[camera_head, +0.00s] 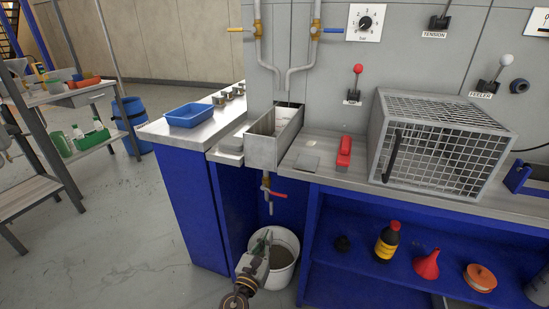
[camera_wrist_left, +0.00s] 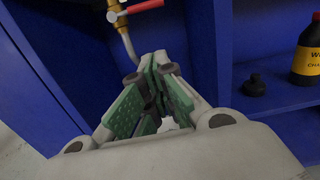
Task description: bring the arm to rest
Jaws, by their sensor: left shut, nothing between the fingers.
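My left gripper (camera_head: 262,244) comes up from the bottom of the head view, in front of the white bucket (camera_head: 285,273) on the floor, and hides part of its rim. In the left wrist view its green-padded fingers (camera_wrist_left: 160,62) are together with nothing between them. A drain valve with a red handle (camera_head: 276,195) hangs above the bucket; its red handle also shows at the top of the left wrist view (camera_wrist_left: 140,7). My right gripper is not seen in either view.
A metal trough (camera_head: 263,150) sits above the valve. A wire cage (camera_head: 440,143) and a red object (camera_head: 344,152) rest on the counter. The blue shelf at right holds a black bottle with a yellow label (camera_head: 387,242), a red funnel (camera_head: 427,264) and an orange spool (camera_head: 480,278). Open floor lies left.

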